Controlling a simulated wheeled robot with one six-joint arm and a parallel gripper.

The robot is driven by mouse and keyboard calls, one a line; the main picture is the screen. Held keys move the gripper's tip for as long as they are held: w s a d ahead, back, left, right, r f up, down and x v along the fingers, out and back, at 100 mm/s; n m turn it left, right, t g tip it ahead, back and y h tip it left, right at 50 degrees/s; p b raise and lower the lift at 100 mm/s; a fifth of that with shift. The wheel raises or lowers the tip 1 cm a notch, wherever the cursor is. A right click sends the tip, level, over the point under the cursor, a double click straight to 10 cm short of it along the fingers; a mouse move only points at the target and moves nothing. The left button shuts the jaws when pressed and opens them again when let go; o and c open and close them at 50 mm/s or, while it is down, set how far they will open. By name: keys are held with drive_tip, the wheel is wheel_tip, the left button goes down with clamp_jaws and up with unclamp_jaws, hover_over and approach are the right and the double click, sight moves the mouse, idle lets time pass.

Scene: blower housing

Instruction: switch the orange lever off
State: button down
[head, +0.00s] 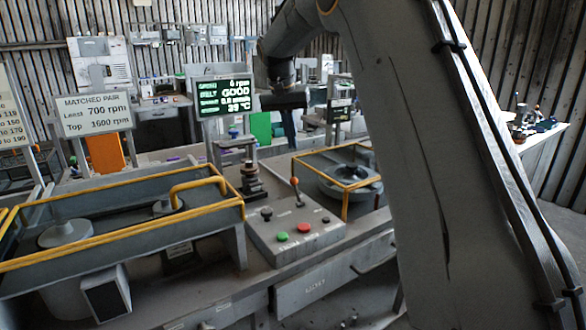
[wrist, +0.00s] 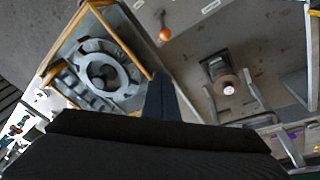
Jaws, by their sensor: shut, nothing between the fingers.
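The orange lever (head: 297,187) stands on a grey control box (head: 262,240) in the head view, its thin stem rising to an orange ball knob. In the wrist view the orange knob (wrist: 165,34) shows near the top, ahead of the fingers and apart from them. My gripper (head: 289,130) hangs fingers down above and behind the box in the head view. Its fingers (wrist: 160,88) are together and empty in the wrist view. The lever's on and off markings cannot be read.
The box also carries a green button (head: 282,237), a red button (head: 304,228) and black knobs. Yellow-railed guards stand left (head: 100,245) and right (head: 345,190). A dark post (head: 251,182) stands behind the box.

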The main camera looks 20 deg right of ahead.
sight(297, 191)
drive_tip(key=f+p, duration=0.1)
drive_tip(key=f, duration=0.2)
drive_tip(key=s+f+p, duration=0.1)
drive_tip(key=f, duration=0.2)
drive_tip(key=f+p, duration=0.1)
drive_tip(key=f, duration=0.2)
drive_tip(key=shift+s+d+p, duration=0.25)
drive_tip(key=shift+d+p, duration=0.05)
drive_tip(key=shift+s+a+f, duration=0.1)
drive_tip(key=shift+s+a, duration=0.1)
drive_tip(key=shift+s, duration=0.2)
